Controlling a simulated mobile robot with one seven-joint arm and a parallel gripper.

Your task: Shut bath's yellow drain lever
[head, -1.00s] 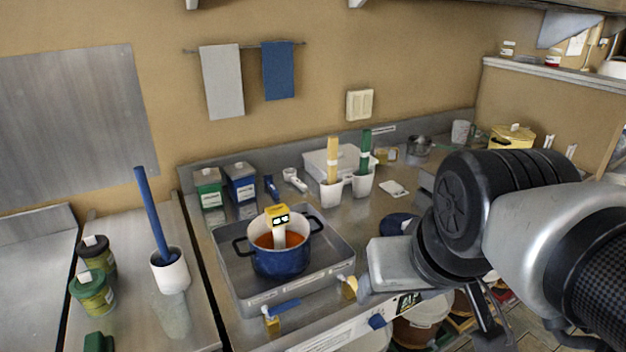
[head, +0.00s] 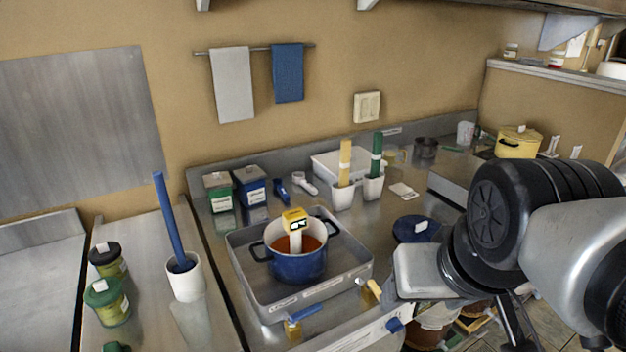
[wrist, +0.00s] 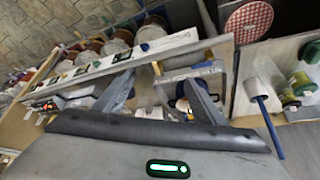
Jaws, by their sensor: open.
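The bath is a grey metal tray (head: 250,291) on the counter, with a blue pot (head: 297,266) inside it. The yellow drain lever (head: 372,288) is at its front right corner, close to the pale end of my arm. A blue lever (head: 305,312) on a brass-coloured valve is at the front edge. In the wrist view, my gripper (wrist: 160,80) is open and empty, its two dark fingers wide apart. A small yellow piece (wrist: 157,68) shows between the fingers; I cannot tell surely whether it is the lever. In the head view the fingertips are not clear.
The counter's front panel (head: 360,335) has a blue knob (head: 394,325). A dark blue lid (head: 415,229) lies right of the bath. White holders (head: 342,195) stand behind it. A white cup with a blue stick (head: 185,280) stands on the left counter. Buckets stand below.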

